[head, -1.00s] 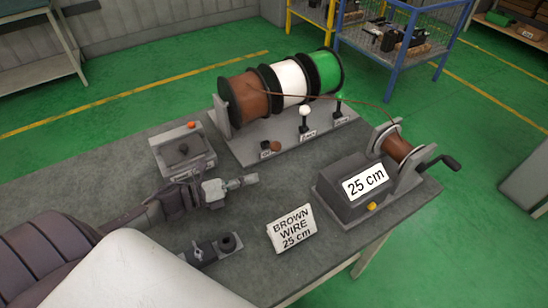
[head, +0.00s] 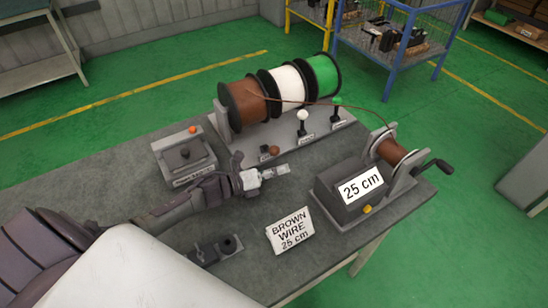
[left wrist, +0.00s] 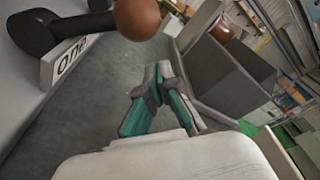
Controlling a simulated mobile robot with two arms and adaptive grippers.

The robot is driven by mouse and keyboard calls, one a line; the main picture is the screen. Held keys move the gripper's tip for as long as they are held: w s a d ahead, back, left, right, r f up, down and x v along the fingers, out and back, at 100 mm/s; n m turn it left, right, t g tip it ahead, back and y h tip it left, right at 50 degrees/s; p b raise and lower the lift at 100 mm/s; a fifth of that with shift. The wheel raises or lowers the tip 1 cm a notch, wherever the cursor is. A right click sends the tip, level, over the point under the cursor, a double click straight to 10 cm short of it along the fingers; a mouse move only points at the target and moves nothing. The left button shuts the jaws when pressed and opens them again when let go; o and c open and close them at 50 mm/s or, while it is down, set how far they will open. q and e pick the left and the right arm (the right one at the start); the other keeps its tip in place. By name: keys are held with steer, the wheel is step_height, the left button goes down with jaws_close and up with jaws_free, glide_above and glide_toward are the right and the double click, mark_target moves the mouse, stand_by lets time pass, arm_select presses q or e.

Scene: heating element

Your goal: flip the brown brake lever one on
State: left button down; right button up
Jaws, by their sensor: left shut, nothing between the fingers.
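The brown brake lever (head: 274,150) has a round brown knob and leans low on the spool stand's base, beside the brown wire spool (head: 245,102). In the left wrist view its knob (left wrist: 138,17) is large at the top, with a black stem and a label plate (left wrist: 68,58) reading "one". My left gripper (head: 284,170) is shut and empty, just in front of the lever in the head view. Its closed fingers also show in the left wrist view (left wrist: 164,75), below and right of the knob, and I see no contact. My right gripper is not in view.
White-knobbed (head: 302,116) and green-knobbed (head: 337,101) levers stand upright on the base. The 25 cm winder (head: 345,190) is close on the right. A brown wire sign (head: 290,230) stands in front, and a grey control box (head: 184,158) sits behind my left arm.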

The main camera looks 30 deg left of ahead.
mark_target(271, 150)
arm_select(q)
steer(key=shift+w+a+r+p, duration=0.1)
steer(key=shift+a+r+p, duration=0.1)
steer(key=shift+a+r, duration=0.4)
steer(key=shift+w+a+r+p, duration=0.1)
steer(key=shift+a+r+p, duration=0.2)
steer(key=shift+a, duration=0.35)
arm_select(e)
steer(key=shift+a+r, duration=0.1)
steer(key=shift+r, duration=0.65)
arm_select(q)
steer(key=shift+r, duration=0.15)
